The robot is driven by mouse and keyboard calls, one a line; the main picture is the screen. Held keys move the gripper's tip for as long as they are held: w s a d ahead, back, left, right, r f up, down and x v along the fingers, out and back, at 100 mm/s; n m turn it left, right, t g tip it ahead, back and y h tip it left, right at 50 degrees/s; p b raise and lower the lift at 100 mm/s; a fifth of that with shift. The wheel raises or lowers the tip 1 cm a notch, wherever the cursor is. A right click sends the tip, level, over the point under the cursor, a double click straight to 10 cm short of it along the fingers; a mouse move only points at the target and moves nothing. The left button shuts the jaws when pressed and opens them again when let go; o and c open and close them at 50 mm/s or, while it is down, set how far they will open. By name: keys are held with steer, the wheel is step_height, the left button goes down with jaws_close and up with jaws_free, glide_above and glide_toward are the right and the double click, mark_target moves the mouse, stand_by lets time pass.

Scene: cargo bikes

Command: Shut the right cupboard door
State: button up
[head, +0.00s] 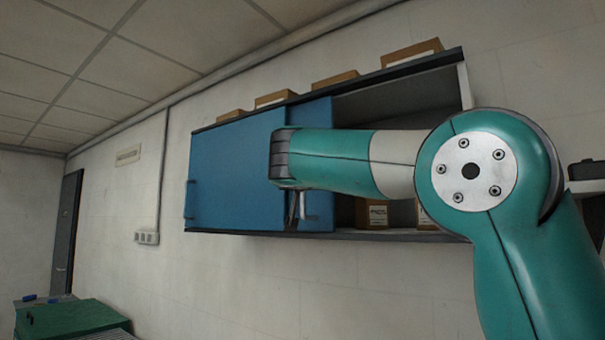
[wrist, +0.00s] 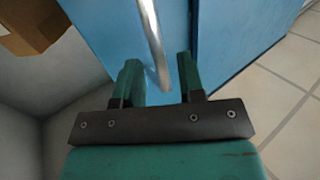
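The wall cupboard (head: 385,236) has two blue sliding door panels, both at its left part. The left door (head: 230,165) carries a handle (head: 190,200) at its left edge. The right door (head: 319,112) shows just beside it, partly overlapped and partly hidden by my arm. The right part of the cupboard stands open. My gripper (head: 297,207) is at the lower part of the right door. In the wrist view, a silver bar handle (wrist: 152,38) on a blue panel reaches between my two fingers (wrist: 160,80). The fingers are apart, with gaps beside the bar.
Cardboard boxes stand inside the open part (head: 371,212) and on top of the cupboard (head: 412,52). A green box (head: 70,318) is low at the left. A wall outlet (head: 146,237) is left of the cupboard. Tiled floor (wrist: 285,95) shows in the wrist view.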

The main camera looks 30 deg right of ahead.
steer(key=shift+x, duration=1.05)
jaws_close()
